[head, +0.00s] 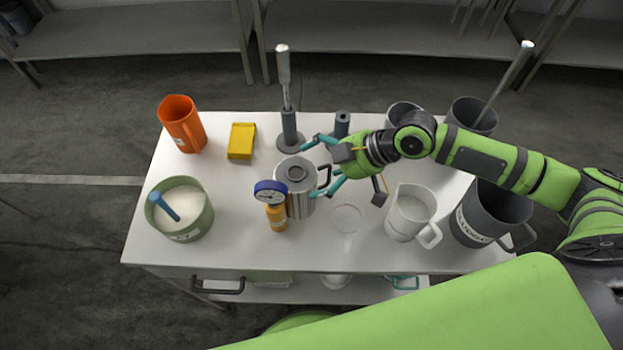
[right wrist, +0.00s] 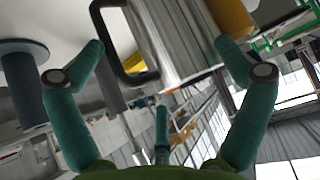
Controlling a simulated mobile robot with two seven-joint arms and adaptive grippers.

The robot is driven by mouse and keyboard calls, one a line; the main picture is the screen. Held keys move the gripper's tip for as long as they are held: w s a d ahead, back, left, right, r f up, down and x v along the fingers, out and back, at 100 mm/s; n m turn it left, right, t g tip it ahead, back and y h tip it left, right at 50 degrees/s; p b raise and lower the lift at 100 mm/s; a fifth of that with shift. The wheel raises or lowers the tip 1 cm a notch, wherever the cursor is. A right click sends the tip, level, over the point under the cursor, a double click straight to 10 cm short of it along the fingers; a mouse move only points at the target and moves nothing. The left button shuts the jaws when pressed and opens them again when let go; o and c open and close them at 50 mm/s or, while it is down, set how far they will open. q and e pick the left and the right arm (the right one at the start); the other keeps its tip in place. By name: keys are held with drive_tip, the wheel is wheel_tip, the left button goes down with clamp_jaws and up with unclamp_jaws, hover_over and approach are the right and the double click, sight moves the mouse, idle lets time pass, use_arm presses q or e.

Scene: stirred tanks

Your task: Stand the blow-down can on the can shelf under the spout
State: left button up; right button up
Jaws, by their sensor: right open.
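A shiny steel can (head: 298,200) with a dark handle, which I take to be the blow-down can, stands upright on the white table (head: 340,255). It also fills the top middle of the right wrist view (right wrist: 178,45). My right gripper (head: 310,170) is open, with its teal fingers to either side of the can on its handle side. In the right wrist view the fingertips (right wrist: 160,47) are spread with the can between or just beyond them; I cannot tell whether they touch it. My left gripper is not in view. I cannot make out the can shelf or the spout.
A blue-rimmed gauge (head: 270,192) and an orange bottle (head: 277,217) stand close in front of the can. A grey post (head: 290,130) stands behind it. A white jug (head: 409,215) and dark jug (head: 488,215) are right. A green pot (head: 195,222), orange jug (head: 182,125) and yellow box (head: 241,141) are left.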

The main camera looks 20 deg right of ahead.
drive_tip(key=c, duration=1.3)
drive_tip(key=shift+s, duration=0.15)
clamp_jaws()
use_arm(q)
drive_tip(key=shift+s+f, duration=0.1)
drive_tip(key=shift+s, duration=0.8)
use_arm(e)
drive_tip(key=shift+s+d+f, duration=0.15)
drive_tip(key=shift+s, duration=0.2)
use_arm(q)
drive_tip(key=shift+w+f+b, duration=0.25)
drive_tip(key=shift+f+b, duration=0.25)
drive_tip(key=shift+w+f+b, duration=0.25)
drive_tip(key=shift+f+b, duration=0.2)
drive_tip(key=shift+b, duration=0.05)
use_arm(e)
wheel_tip(320, 180, up, 10)
drive_tip(key=w, duration=0.1)
